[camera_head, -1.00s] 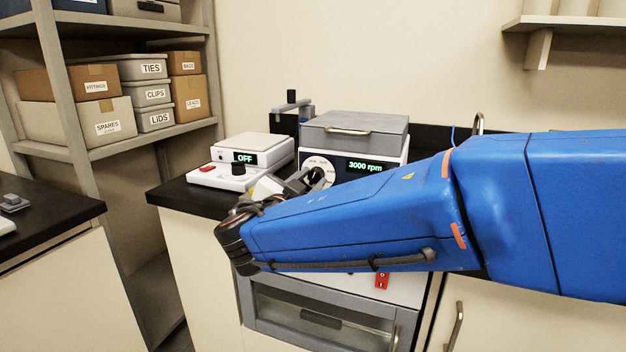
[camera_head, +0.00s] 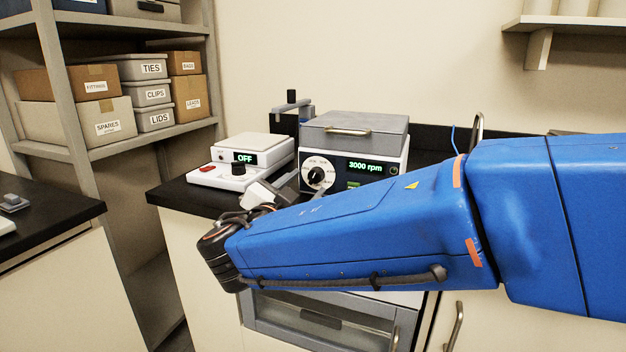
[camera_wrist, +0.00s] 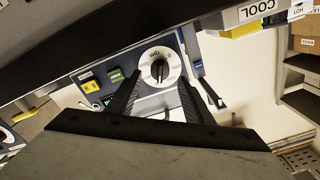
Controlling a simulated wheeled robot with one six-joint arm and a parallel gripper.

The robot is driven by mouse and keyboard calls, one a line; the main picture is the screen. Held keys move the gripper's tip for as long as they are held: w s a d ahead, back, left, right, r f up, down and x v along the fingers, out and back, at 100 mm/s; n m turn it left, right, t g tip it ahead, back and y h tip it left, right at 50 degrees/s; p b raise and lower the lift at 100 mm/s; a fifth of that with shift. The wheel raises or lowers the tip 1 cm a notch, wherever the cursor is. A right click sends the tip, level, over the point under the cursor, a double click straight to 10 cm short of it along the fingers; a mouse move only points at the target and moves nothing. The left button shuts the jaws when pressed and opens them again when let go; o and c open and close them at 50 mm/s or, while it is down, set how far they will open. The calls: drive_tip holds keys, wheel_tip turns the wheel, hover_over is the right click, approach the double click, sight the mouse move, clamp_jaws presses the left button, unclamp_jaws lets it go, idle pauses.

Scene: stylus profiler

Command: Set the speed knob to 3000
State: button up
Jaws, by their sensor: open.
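The speed knob (camera_head: 316,176) is black on a round white dial, on the front of the centrifuge-like box (camera_head: 345,190). The green display (camera_head: 371,166) reads 3000 rpm. In the wrist view the knob (camera_wrist: 160,71) shows clear, its dial marked rpm. My gripper (camera_wrist: 160,84) is open, its dark fingers on either side of the view below the knob, with nothing between them. They look apart from the knob. In the head view my gripper is partly hidden by my blue forearm, in front of and left of the knob.
Left of the box stands a white hotplate-like device (camera_head: 240,170) with an OFF display and its own black knob (camera_head: 238,169). A grey lid (camera_head: 355,133) with a handle tops the box. A shelf of labelled boxes (camera_head: 108,124) stands at the left.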

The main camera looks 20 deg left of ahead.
drive_tip(key=shift+s+a, duration=0.2)
drive_tip(key=shift+s, duration=1.95)
